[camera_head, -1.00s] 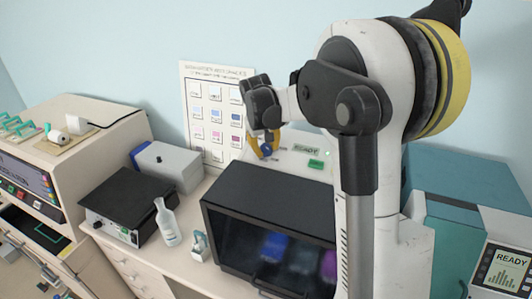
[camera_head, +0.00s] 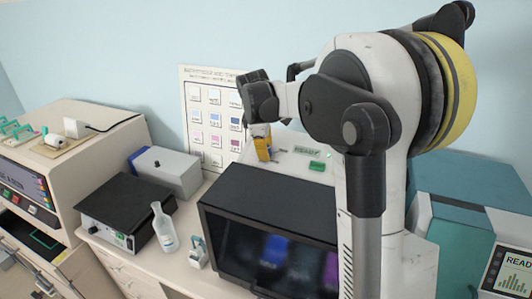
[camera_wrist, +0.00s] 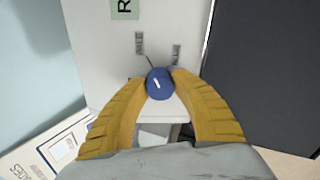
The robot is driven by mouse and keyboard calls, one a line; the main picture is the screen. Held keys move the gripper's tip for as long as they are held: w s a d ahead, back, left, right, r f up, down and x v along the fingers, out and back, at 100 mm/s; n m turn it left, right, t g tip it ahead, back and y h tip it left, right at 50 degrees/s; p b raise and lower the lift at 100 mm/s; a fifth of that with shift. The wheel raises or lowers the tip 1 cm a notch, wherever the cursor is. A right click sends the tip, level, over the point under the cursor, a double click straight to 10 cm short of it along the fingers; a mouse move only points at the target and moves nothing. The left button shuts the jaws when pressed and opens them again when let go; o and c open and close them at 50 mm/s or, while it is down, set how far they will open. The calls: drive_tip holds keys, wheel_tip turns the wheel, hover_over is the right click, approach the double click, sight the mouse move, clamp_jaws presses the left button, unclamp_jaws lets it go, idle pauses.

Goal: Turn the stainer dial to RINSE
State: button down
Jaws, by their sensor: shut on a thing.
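The stainer (camera_head: 228,237) is a white unit with a dark front window, and its control panel rises behind the dark top. In the wrist view its dial is a round blue knob (camera_wrist: 153,91) with a short white pointer mark. My gripper (camera_wrist: 159,82) is shut on the dial, with one yellow finger on each side. Two small sideways labels (camera_wrist: 140,43) (camera_wrist: 177,53) sit just beyond the knob; I cannot read them surely. In the head view my gripper (camera_head: 262,150) is at the panel and hides the dial.
A READY label (camera_head: 306,152) and a green button (camera_head: 317,166) are on the panel to the right. A poster (camera_head: 186,90) hangs behind. The stainer's dark top is close below.

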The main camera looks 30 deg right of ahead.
drive_tip(key=n+b, duration=0.1)
drive_tip(key=n, duration=0.5)
drive_tip(key=shift+a+f, duration=0.1)
drive_tip(key=shift+f, duration=0.05)
drive_tip(key=n+b, duration=0.1)
drive_tip(key=n, duration=0.5)
drive_tip(key=shift+n, duration=0.3)
drive_tip(key=c, duration=1)
unclamp_jaws()
drive_tip(key=v, duration=1.2)
drive_tip(key=shift+a, duration=0.25)
